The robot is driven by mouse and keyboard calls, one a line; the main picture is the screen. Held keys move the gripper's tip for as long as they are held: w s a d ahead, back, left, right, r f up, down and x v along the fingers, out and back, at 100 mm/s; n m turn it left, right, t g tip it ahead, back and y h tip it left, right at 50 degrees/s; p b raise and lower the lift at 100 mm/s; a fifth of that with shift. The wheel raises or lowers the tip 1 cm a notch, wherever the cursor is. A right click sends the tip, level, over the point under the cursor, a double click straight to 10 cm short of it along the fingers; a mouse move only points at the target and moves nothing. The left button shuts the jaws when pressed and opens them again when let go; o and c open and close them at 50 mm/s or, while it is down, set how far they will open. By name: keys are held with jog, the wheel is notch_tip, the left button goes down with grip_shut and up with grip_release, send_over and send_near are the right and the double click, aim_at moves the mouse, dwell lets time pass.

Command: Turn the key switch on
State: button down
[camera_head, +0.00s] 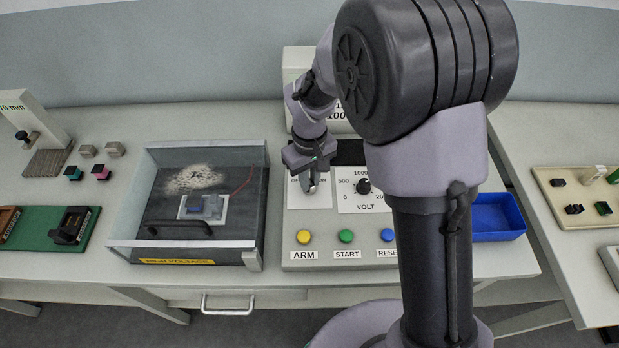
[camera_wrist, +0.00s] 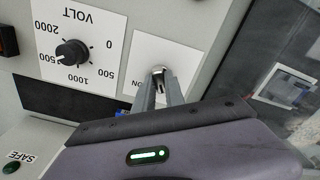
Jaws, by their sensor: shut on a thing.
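The key switch (camera_wrist: 158,71) sits on a white plate of the grey control panel, with an upside-down "ON" label beside it in the wrist view. My gripper (camera_wrist: 161,84) is shut on the key, its two narrow fingers reaching up to the switch. In the head view my gripper (camera_head: 312,184) points down at the white switch plate (camera_head: 318,201), left of the VOLT dial. The fingers hide most of the key and part of the label, so I cannot tell which way the key is turned.
The VOLT dial (camera_head: 362,186) is close to the right of the switch. Yellow ARM (camera_head: 303,236), green START (camera_head: 346,236) and blue RESET (camera_head: 387,235) buttons line the panel front. A clear-walled test box (camera_head: 190,243) stands at left, and a blue bin (camera_head: 497,216) at right.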

jog(key=m, duration=0.3)
jog(key=shift+m, duration=0.4)
jog(key=m, duration=0.3)
jog(key=shift+m+b, duration=0.3)
jog(key=shift+b, duration=0.05)
jog(key=m+b, duration=0.1)
jog(key=m, duration=0.3)
jog(key=shift+m, duration=1.7)
jog(key=shift+b, duration=0.3)
jog(key=c, duration=1.4)
grip_release()
